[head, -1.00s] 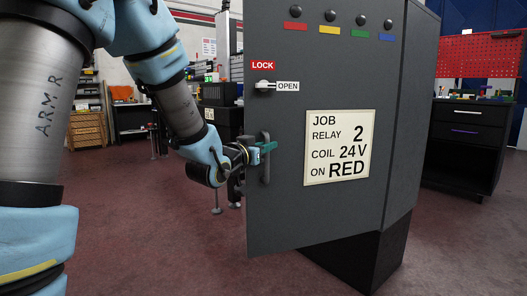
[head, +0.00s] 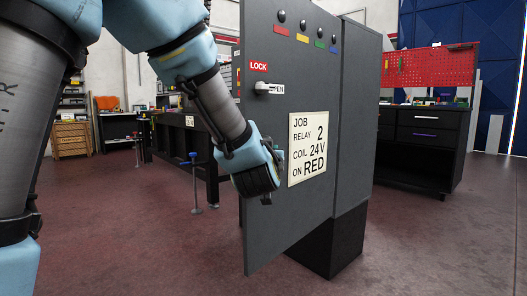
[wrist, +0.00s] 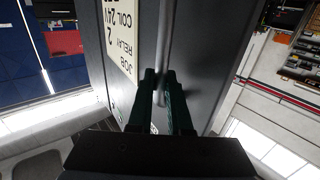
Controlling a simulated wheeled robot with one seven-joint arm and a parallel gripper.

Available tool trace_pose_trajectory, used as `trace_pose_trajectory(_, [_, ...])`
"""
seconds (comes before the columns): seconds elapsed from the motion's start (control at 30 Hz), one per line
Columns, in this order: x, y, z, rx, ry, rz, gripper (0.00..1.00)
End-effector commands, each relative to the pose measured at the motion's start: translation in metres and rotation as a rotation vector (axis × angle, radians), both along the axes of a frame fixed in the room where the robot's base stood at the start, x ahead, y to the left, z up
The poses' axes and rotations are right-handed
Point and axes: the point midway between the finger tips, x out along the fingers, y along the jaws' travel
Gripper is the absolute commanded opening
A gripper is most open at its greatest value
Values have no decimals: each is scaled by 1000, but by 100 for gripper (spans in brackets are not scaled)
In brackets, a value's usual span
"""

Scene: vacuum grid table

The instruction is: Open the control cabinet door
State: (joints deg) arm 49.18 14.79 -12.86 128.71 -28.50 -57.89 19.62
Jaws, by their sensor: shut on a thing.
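The grey control cabinet door (head: 286,225) carries a "JOB RELAY 2 COIL 24V ON RED" label (head: 308,148) and stands at a slant, its left edge out toward me. The cabinet body (head: 355,130) is behind it at the right. A white lever (head: 264,87) lies sideways toward the OPEN mark, below the LOCK label (head: 259,67). My gripper (head: 266,198) is at the door's left part; my wrist hides most of the handle. In the wrist view, the green fingers of my gripper (wrist: 162,78) are shut around the grey upright handle (wrist: 166,38).
A black workbench with a clamp (head: 193,170) stands behind the door at the left. A dark drawer cabinet (head: 425,135) under a red pegboard (head: 432,67) stands at the right. The floor (head: 150,240) left of and in front of the door is clear.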

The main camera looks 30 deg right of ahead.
Motion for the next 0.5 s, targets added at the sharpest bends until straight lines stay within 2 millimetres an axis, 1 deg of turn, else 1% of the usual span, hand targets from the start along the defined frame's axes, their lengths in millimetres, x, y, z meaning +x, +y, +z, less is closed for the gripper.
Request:
trace_pose_trajectory(0.03, [-3, -4, 3, -4, -3, -8, 0])
trace_pose_trajectory(0.43, [-3, -5, 4, -5, -5, -8, 0])
trace_pose_trajectory(0.47, [-3, -5, 4, -5, -5, -8, 18])
trace_pose_trajectory(0.5, [-3, -5, 4, -5, -5, -8, 23])
